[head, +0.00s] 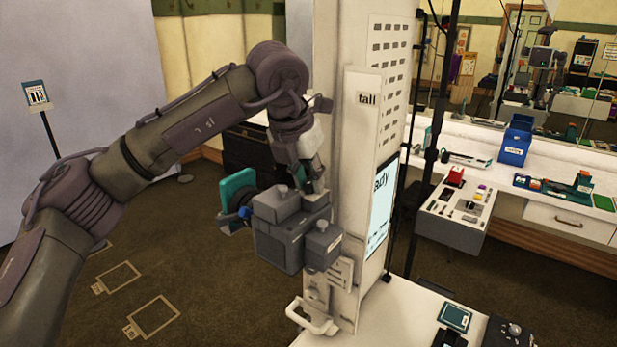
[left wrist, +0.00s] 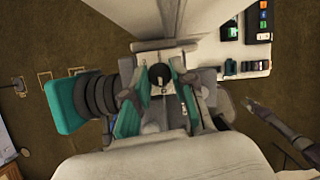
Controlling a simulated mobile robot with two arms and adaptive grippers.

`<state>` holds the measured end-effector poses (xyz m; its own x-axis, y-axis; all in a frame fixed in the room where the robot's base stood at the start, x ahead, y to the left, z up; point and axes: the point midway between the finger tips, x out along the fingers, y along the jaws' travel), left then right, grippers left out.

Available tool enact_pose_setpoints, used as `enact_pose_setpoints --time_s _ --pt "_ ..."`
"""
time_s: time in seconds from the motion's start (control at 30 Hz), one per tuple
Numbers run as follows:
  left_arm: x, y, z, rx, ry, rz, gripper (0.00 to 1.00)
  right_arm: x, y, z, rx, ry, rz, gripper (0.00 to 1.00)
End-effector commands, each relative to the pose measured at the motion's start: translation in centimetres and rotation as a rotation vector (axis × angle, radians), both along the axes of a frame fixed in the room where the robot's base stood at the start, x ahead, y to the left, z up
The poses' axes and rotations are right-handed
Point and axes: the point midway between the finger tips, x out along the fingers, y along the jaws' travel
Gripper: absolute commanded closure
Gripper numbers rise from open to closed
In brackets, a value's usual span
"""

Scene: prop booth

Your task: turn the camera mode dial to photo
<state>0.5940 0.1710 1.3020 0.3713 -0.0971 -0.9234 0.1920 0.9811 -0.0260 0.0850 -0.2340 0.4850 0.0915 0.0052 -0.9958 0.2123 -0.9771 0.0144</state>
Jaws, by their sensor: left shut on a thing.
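The grey camera (head: 278,245) is mounted on the side of the tall white booth column in the head view. Its black lens (left wrist: 98,95) and teal hood (left wrist: 63,105) point left in the left wrist view; the hood also shows in the head view (head: 236,185). My left gripper (head: 311,184) comes down from above onto the camera's top. In the left wrist view its teal-padded fingers (left wrist: 160,88) are shut around a small black-topped dial (left wrist: 159,74). The fingers hide the dial in the head view, and I cannot read its mode marks.
The white column (head: 345,180) with a lit screen (head: 381,205) stands close behind the camera. A white handle (head: 312,318) juts out below. A counter with a blue bin (head: 516,140) is at right. A dark arm-like part (left wrist: 280,128), possibly my right arm, shows in the left wrist view.

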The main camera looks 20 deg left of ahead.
Motion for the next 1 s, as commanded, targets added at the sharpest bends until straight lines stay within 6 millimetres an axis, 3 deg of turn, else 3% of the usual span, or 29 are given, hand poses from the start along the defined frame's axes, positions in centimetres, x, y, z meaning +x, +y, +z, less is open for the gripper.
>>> enact_pose_setpoints --time_s 0.37,1.0 --pt "0.1 0.1 -0.1 -0.003 0.001 -0.116 1.00 0.2 -0.1 -0.3 0.000 -0.003 0.001 0.60" --pt "0.3 0.3 0.2 -0.004 0.000 -0.688 1.00 0.1 -0.3 1.2 -0.003 -0.001 0.001 0.60"
